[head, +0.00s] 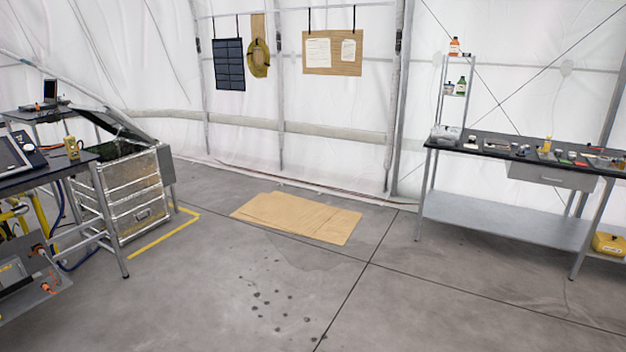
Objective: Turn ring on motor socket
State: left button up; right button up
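No motor socket or ring can be made out for certain in the head view. At the lower left edge a grey metal unit (38,290) with orange-and-black round fittings (45,288) is partly cut off by the frame. Yellow tubing and a blue cable show just above it, under a dark-topped table. I cannot tell whether one of these fittings is the motor socket. Neither of my grippers is in view.
A dark-topped table (60,167) and a silver drawer case (135,195) stand at left. A workbench (500,150) with small items stands at right. A flat cardboard sheet (297,217) lies on the floor. The middle floor is otherwise open.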

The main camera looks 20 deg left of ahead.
aim_at(29, 256)
jog(key=i+j+u, duration=0.2)
jog(key=u, duration=0.25)
jog(key=i+u, duration=0.75)
jog(key=u, duration=0.15)
jog(key=i+l+u, duration=0.2)
jog(key=u, duration=0.25)
jog(key=i+j+u, duration=0.1)
jog(key=i, duration=1.6)
jog(key=i+u, duration=0.2)
jog(key=u, duration=0.15)
jog(key=i+l+u, duration=0.1)
jog(key=u, duration=0.3)
jog(key=i+l+z, duration=0.1)
jog(key=i, duration=0.25)
jog(key=i+l+z, duration=0.1)
jog(key=i+l, duration=0.15)
jog(key=i, duration=0.15)
jog(key=i+l+z, duration=0.1)
jog(key=i, duration=0.3)
